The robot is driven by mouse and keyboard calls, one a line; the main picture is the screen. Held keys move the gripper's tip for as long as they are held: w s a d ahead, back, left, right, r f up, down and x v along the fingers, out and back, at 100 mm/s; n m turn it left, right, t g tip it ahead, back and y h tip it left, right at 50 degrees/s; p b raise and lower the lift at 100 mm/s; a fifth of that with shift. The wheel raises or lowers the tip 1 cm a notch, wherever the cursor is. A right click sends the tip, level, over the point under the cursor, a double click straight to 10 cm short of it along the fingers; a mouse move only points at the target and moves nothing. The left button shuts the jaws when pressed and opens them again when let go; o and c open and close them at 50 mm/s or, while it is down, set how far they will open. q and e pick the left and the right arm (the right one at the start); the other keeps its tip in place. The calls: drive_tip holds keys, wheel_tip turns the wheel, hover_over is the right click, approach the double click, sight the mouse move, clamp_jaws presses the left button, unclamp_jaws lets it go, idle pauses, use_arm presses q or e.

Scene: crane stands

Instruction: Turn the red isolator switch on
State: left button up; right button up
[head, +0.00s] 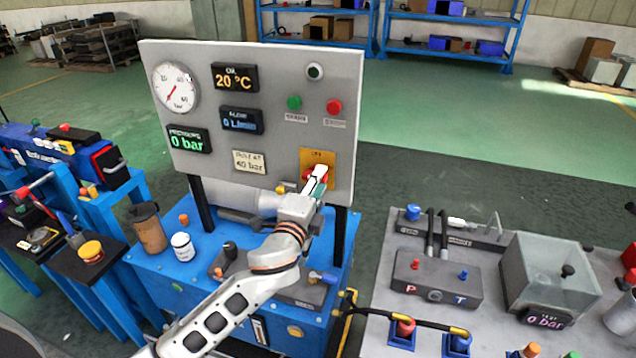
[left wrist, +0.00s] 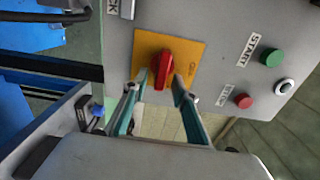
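The red isolator switch (left wrist: 163,70) is a red rotary handle on a yellow plate (left wrist: 191,55) at the lower right of the grey control panel. In the head view its yellow plate (head: 319,158) shows, and the handle is mostly hidden behind my gripper. My left gripper (head: 317,180) is at the switch. In the left wrist view its two fingers (left wrist: 164,82) stand apart, one on each side of the red handle. A small gap shows on the right side; I cannot tell whether the left finger touches. My right gripper is out of view.
The panel (head: 240,60) carries a pressure gauge (head: 176,87), displays reading 20 °C, 0 and 0 bar, a green button (head: 294,102) and a red button (head: 334,106). A cup (head: 148,230) and a white jar (head: 183,247) stand on the blue bench. A grey test table (head: 380,300) is at right.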

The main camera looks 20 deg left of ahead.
use_arm(q)
drive_tip(key=s, duration=1.2)
drive_tip(key=shift+a, duration=0.2)
drive_tip(key=s+a+f+n+g+h, duration=0.1)
drive_tip(key=s+f+n+g, duration=0.25)
drive_tip(key=f, duration=0.75)
drive_tip(key=s+f+n+g, duration=0.2)
drive_tip(key=s+f+n, duration=0.2)
drive_tip(key=f, duration=0.7)
drive_tip(key=s+a+f+n+g, duration=0.2)
drive_tip(key=s+f+n, duration=0.5)
drive_tip(key=s+f, duration=0.6)
drive_tip(key=shift+a+f, duration=0.3)
drive_tip(key=shift+a, duration=0.2)
drive_tip(key=shift+w, duration=0.1)
